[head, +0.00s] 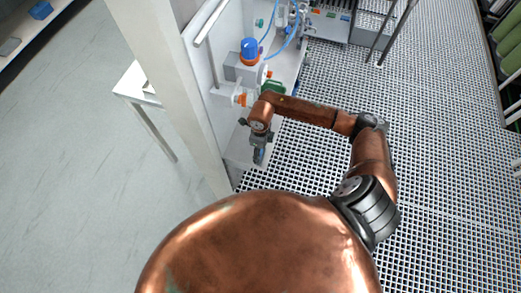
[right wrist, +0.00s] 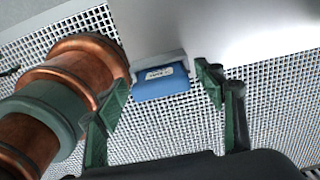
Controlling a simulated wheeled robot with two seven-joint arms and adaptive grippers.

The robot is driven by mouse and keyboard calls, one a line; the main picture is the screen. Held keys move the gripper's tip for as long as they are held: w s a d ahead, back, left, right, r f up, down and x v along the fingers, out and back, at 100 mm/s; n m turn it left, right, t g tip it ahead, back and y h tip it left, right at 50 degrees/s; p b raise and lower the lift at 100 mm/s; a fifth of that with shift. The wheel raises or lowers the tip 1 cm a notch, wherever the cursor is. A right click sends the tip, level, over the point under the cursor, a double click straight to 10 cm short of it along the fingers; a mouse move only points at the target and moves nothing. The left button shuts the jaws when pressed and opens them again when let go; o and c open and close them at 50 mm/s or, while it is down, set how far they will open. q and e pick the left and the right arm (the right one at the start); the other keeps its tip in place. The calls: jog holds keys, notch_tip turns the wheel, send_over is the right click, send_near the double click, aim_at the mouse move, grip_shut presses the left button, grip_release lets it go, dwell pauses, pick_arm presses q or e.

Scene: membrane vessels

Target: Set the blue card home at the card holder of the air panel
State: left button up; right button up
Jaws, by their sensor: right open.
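The blue card (right wrist: 164,84) with a white label shows in the right wrist view, at the lower edge of a grey panel. Its upper edge meets a small grey holder (right wrist: 158,64); how deep it sits there I cannot tell. My right gripper (right wrist: 165,80) is open, with one green finger on each side of the card and a visible gap to each. In the head view the right gripper (head: 260,145) is low by the white panel, with a small bluish patch at its tip, too small to make out. My left gripper is not in view.
A blue-capped fitting (head: 249,50) and orange-ended valves stand on the white equipment just beyond my right arm. A white post (head: 165,80) rises left of it. Grating floor (head: 430,100) lies open to the right. A white table (head: 135,85) stands at left.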

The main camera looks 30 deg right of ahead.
jog(key=shift+r, duration=0.25)
notch_tip(320, 180, up, 7)
dwell(0.5)
jog(key=shift+s, duration=0.1)
dwell(0.4)
